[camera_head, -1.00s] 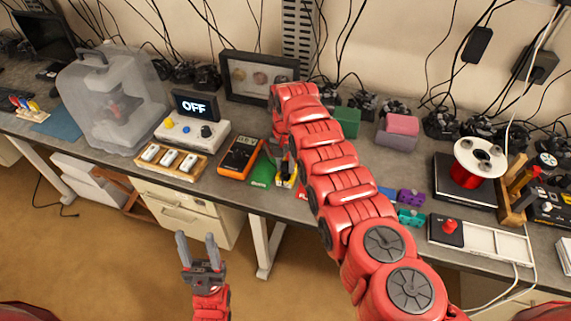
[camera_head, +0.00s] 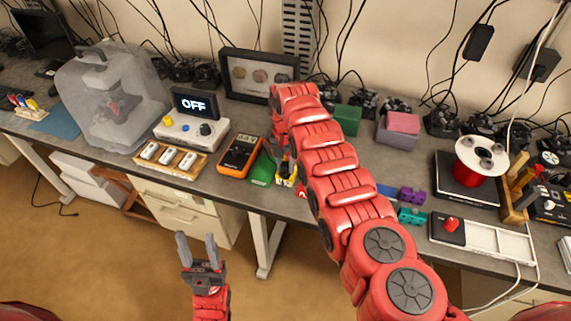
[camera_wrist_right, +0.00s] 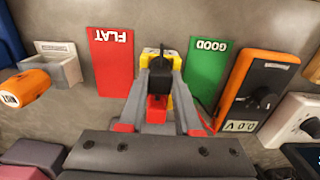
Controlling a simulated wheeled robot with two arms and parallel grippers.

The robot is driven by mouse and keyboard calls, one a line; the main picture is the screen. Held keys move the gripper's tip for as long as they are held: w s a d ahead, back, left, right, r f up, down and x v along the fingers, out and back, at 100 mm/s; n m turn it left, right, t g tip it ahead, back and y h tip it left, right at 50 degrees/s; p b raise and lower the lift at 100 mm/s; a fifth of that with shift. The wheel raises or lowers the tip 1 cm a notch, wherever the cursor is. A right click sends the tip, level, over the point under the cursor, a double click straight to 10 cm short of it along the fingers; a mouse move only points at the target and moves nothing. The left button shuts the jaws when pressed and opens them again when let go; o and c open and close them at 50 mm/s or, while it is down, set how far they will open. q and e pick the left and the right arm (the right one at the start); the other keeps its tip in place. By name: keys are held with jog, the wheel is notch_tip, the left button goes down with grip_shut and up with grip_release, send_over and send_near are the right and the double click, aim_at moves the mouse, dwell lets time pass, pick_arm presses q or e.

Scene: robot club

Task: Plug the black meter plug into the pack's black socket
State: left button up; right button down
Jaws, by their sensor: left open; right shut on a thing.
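The black meter plug (camera_wrist_right: 158,72) is between the fingertips of my right gripper (camera_wrist_right: 160,82) in the right wrist view, and the gripper is shut on it. The plug is over the yellow pack (camera_wrist_right: 175,88), which stands between the red FLAT mat and the green GOOD mat. The plug and fingers hide the black socket, so I cannot tell if the plug is seated. A red block (camera_wrist_right: 157,104) shows between the fingers. The orange meter (camera_head: 239,156) lies left of the pack in the head view. My left gripper (camera_head: 197,246) is open and empty, in front of the table.
The green mat (camera_wrist_right: 207,70) and red mat (camera_wrist_right: 113,62) flank the pack. A thin red lead (camera_wrist_right: 204,117) runs close to my right finger. A charger tray (camera_head: 171,160), a console reading OFF (camera_head: 193,130) and a picture frame (camera_head: 258,76) stand nearby.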

jog(key=shift+f+b, duration=0.35)
jog(key=shift+b, duration=0.3)
dwell(1.1)
jog(key=c, duration=0.5)
grip_release()
jog(key=shift+r, duration=0.1)
notch_tip(320, 180, up, 9)
jog(key=b, duration=0.3)
notch_tip(320, 180, up, 8)
jog(key=p, duration=0.5)
jog(key=shift+r+p, duration=0.1)
jog(key=shift+p, duration=0.2)
